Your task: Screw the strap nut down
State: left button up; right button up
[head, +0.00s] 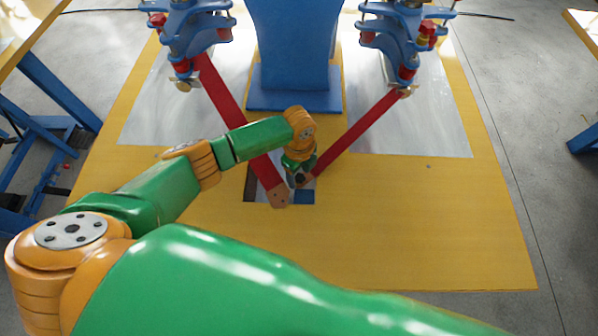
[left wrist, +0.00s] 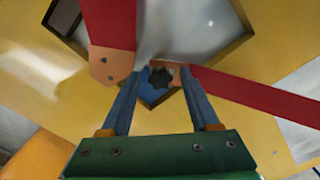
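A dark, lobed nut (left wrist: 160,78) sits between my left gripper's fingertips in the left wrist view, with a narrow gap appearing on each side. My left gripper (left wrist: 160,82) looks open around it and points down. In the head view this gripper (head: 299,178) is over the recess, its fingers mostly hidden by the wrist. The right red strap (head: 358,130) ends in a brown tip beside the nut. The left red strap (head: 224,95) ends in a brown tip with holes (left wrist: 108,65), apart from the fingers. My right gripper is out of view.
The straps run from two blue clamp fixtures (head: 195,35) and (head: 395,40) beside a blue column (head: 295,40). A recess with a dark wall (head: 249,187) opens in the yellow board (head: 420,220). The board's front and right are clear.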

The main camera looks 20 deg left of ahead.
pick_arm(q)
jog(key=n+p, duration=0.1)
jog(key=n, duration=0.1)
jog(key=n+p, duration=0.1)
jog(key=n, duration=0.1)
jog(key=n+p, duration=0.1)
jog(key=n, duration=0.1)
jog(key=shift+s+r+n+p, duration=0.15)
jog(key=shift+r+n+p, duration=0.15)
jog(key=shift+p, duration=0.05)
jog(key=n+p, duration=0.2)
jog(key=n, duration=0.4)
jog(key=shift+s+d+n, duration=0.1)
jog(key=shift+d+n, duration=0.05)
jog(key=shift+n, duration=0.25)
jog(key=n+p, duration=0.1)
jog(key=n, duration=0.5)
jog(key=shift+f, duration=0.2)
jog(key=n, duration=0.3)
jog(key=shift+f+n, duration=0.2)
jog(key=shift+n, duration=0.1)
jog(key=shift+r, duration=0.1)
